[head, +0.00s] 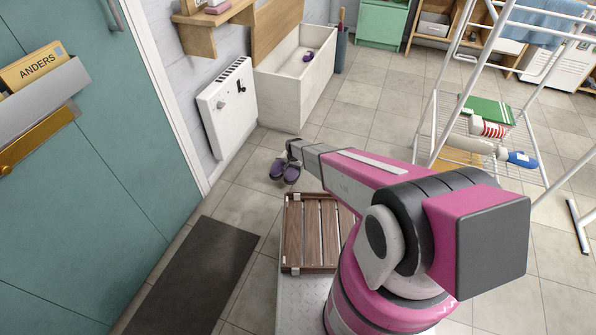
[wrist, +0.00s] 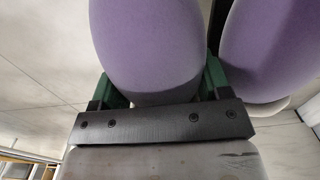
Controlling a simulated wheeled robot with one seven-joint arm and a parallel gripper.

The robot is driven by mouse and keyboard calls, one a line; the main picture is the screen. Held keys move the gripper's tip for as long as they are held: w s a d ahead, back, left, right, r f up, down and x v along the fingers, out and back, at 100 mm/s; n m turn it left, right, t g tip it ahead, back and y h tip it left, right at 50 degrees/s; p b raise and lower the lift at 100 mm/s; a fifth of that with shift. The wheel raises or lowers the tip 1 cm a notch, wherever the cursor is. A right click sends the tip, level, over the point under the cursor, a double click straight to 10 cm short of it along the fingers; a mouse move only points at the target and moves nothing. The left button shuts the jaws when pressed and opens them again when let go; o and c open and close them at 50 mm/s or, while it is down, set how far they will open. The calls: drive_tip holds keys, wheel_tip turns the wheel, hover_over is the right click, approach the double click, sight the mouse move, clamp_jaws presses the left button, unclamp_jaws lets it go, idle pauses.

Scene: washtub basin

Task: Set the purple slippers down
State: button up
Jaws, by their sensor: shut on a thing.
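The purple slippers (head: 284,171) hang side by side at the end of my arm in the head view, left of the picture's middle. In the wrist view one purple slipper (wrist: 148,50) sits between the green fingers of my gripper (wrist: 155,85), which is shut on it. The other slipper (wrist: 272,50) shows beside it at the right, outside the fingers. In the head view my gripper is small and partly hidden by my arm. I cannot tell exactly how high the slippers are above the tiles.
A dark mat (head: 195,280) lies by the teal door (head: 80,150). A white washtub basin (head: 297,75) stands behind, beside a wall heater (head: 228,105). A drying rack (head: 440,120) is at the right. Tiled floor is clear between.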

drive_tip(key=w+f, duration=0.1)
drive_tip(key=w, duration=0.1)
drive_tip(key=w+d+f, duration=0.1)
drive_tip(key=w, duration=0.1)
drive_tip(key=w+d+f, duration=0.1)
drive_tip(key=f, duration=0.1)
drive_tip(key=shift+w+d, duration=0.15)
drive_tip(key=shift+w, duration=0.25)
drive_tip(key=shift+f, duration=1.85)
drive_tip(key=shift+f, duration=0.1)
drive_tip(key=o, duration=1)
drive_tip(key=shift+o, duration=0.2)
